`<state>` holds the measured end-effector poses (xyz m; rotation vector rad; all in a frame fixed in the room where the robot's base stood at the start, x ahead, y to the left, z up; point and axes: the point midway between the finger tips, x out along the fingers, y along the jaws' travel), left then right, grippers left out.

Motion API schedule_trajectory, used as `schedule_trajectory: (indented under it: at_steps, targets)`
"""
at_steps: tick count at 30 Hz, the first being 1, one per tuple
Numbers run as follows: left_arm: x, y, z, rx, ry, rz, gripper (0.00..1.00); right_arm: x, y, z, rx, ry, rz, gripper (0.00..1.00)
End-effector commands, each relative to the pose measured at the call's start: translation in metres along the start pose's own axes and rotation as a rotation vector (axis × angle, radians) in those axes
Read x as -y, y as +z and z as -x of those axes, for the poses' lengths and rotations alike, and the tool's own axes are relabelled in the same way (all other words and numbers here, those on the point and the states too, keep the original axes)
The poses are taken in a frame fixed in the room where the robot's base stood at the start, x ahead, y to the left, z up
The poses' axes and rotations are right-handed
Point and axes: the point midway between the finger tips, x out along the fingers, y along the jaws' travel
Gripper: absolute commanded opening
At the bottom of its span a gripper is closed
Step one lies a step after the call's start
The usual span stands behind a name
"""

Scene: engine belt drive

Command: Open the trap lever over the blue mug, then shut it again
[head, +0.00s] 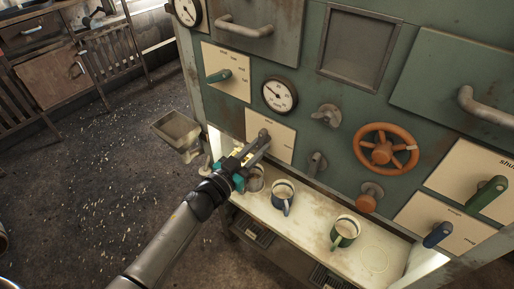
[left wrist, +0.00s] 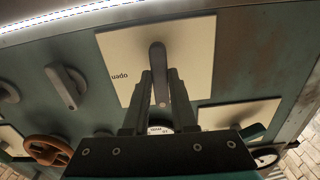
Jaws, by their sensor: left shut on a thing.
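A grey lever (head: 264,134) sits on a cream plate (head: 283,148) on the green panel, above the left end of the mug shelf. My left gripper (head: 258,146) is shut on this lever. In the left wrist view, which is upside down, the lever (left wrist: 157,56) runs down between the two fingers (left wrist: 161,84), beside the word "open" on the plate. A mug with a blue rim and handle (head: 283,197) stands upright on the shelf, to the right of and below the gripper. My right gripper is not in view.
A green mug (head: 345,232) stands further right on the pale shelf (head: 310,213). A greyish mug (head: 256,180) is partly hidden by my gripper. Another grey lever (head: 317,163), an orange handwheel (head: 386,149) and a gauge (head: 279,95) are on the panel. A metal tray (head: 176,129) juts out at left.

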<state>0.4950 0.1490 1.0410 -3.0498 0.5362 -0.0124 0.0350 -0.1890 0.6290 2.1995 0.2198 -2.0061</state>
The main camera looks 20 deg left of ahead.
Motion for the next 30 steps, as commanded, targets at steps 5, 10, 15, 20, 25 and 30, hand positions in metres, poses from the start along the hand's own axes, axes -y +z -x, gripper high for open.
schedule_trajectory:
  at_steps: [5,10,15,20,25,30]
  targets:
    - [0.0006,0.0001,0.0001,0.001,0.0,-0.102,0.0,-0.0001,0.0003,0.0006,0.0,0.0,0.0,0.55]
    - [0.0012,0.0,0.0001,0.001,0.0,-0.245,0.0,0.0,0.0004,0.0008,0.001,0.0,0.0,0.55]
    - [0.0016,0.0001,0.0001,0.001,0.001,-0.405,0.0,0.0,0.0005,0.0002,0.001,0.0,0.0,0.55]
    - [0.0022,0.0002,0.0001,0.001,0.001,-0.557,0.0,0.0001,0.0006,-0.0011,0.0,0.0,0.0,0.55]
    - [0.0028,0.0,0.0001,0.001,0.0,-0.719,0.0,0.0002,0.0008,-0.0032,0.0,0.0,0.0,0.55]
    - [0.0032,-0.0007,0.0001,0.0,0.0,-0.88,0.0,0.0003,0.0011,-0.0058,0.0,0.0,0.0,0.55]
